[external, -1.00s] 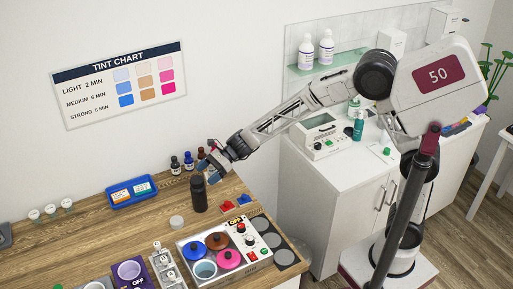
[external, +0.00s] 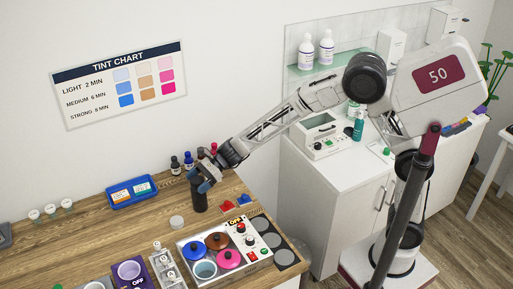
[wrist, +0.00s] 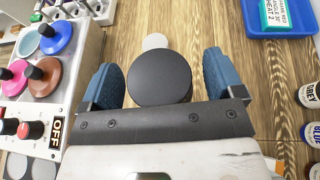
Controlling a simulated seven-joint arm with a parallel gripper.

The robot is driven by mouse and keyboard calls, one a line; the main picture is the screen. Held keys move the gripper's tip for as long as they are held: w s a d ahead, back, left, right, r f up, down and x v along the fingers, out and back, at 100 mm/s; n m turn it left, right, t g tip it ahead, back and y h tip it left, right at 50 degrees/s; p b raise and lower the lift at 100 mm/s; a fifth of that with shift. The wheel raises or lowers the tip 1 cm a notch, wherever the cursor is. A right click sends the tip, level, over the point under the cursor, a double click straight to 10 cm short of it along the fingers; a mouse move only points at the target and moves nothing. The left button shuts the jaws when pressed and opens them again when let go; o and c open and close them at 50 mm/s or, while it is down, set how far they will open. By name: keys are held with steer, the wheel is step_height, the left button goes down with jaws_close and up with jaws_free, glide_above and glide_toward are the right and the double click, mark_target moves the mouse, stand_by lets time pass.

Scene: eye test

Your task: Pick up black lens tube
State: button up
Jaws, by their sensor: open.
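The black lens tube (external: 199,198) stands upright on the wooden counter in the external view. In the wrist view its round black top (wrist: 160,78) lies between the two blue fingertips. My gripper (external: 204,182) is open at the upper part of the tube, and it also shows in the wrist view (wrist: 164,80) with one finger on each side. A gap shows between the tube and each finger. The lower side of the tube is hidden in the wrist view.
A tint machine with coloured lids (external: 222,249) stands in front. A blue tray (external: 132,204) lies at the left. Small bottles (external: 175,166) stand behind the tube. A pale round disc (external: 177,222) and red and blue pieces (external: 243,199) lie nearby.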

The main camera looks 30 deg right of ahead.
steer(key=shift+c, duration=0.3)
steer(key=c, duration=1.3)
steer(key=shift+o, duration=0.2)
steer(key=shift+r, duration=0.1)
steer(key=shift+r, duration=4.9)
